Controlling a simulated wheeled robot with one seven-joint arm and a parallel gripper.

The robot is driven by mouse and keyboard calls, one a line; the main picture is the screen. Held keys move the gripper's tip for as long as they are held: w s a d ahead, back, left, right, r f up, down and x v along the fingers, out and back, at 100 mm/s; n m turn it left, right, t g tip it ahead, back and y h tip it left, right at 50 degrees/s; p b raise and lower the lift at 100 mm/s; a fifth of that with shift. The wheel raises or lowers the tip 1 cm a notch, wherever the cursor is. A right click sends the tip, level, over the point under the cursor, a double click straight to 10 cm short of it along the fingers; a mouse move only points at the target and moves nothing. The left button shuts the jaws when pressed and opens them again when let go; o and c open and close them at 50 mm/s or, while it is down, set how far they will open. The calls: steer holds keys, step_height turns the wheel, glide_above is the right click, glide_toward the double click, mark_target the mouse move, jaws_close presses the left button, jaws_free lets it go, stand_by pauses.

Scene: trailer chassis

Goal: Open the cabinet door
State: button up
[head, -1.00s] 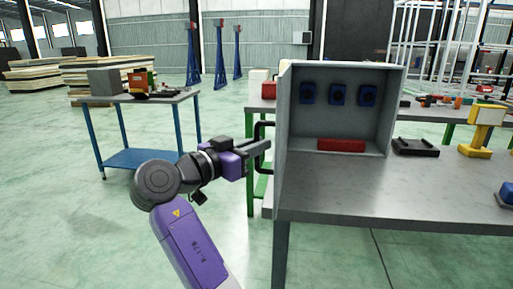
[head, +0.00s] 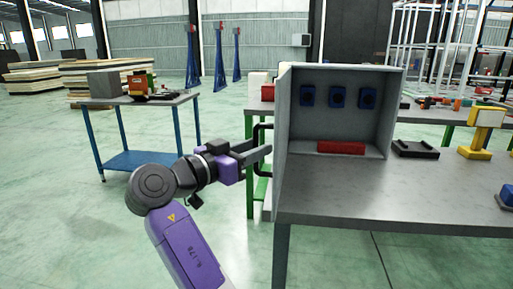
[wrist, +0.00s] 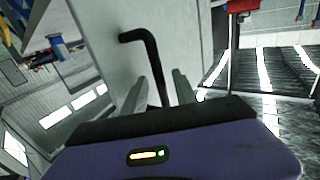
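The grey cabinet (head: 397,110) stands on a metal table, its front facing me and its inside in view. Its door (head: 282,150) stands open on the left side, seen nearly edge-on. The black bar handle (head: 262,128) is on the door's outer, left-hand face; it also shows in the wrist view (wrist: 150,50). My gripper (head: 262,155) is at the lower part of this handle. In the wrist view my gripper's fingers (wrist: 158,95) stand apart on either side of the bar, with visible gaps. Contact with the handle cannot be made out.
Inside the cabinet are blue parts (head: 338,97) on the back wall and a red block (head: 341,147) on the floor. The table (head: 370,190) also holds a black tray (head: 415,149) and a yellow stand (head: 475,150). A blue-legged table (head: 140,160) stands left; floor between is clear.

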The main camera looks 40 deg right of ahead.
steer(key=a, duration=0.7)
steer(key=shift+s, duration=0.2)
